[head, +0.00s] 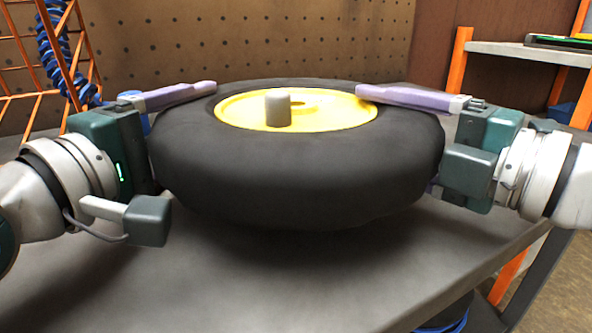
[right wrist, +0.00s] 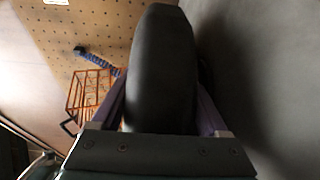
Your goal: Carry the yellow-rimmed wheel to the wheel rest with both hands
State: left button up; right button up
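The wheel has a fat black tyre (head: 300,180) and a yellow rim (head: 345,115); it lies flat, rim up, over the grey table. A short grey cylinder (head: 278,108) stands up at the rim's middle. My left gripper (head: 195,122) is shut on the tyre's left side, its purple upper finger across the top; its lower finger is hidden. My right gripper (head: 395,125) is shut on the right side, a bit of its lower finger showing below. In the right wrist view the tyre (right wrist: 163,65) fills the space between both fingers. I cannot identify the wheel rest.
The grey table top (head: 250,290) is bare in front of the wheel. A pegboard wall (head: 250,40) stands behind. An orange wire rack (head: 25,50) with a coiled blue hose (head: 55,55) is at the left. An orange-posted shelf (head: 520,52) is at the right.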

pick_arm(q)
jog(key=shift+o, duration=0.8)
pick_arm(e)
jog(key=shift+o, duration=0.8)
pick_arm(q)
jog(key=shift+o, duration=1)
jog(key=shift+w, duration=0.1)
pick_arm(e)
jog(key=shift+o, duration=1)
jog(key=shift+w, duration=0.1)
pick_arm(q)
jog(key=v, duration=1.2)
pick_arm(e)
jog(key=v, duration=1.2)
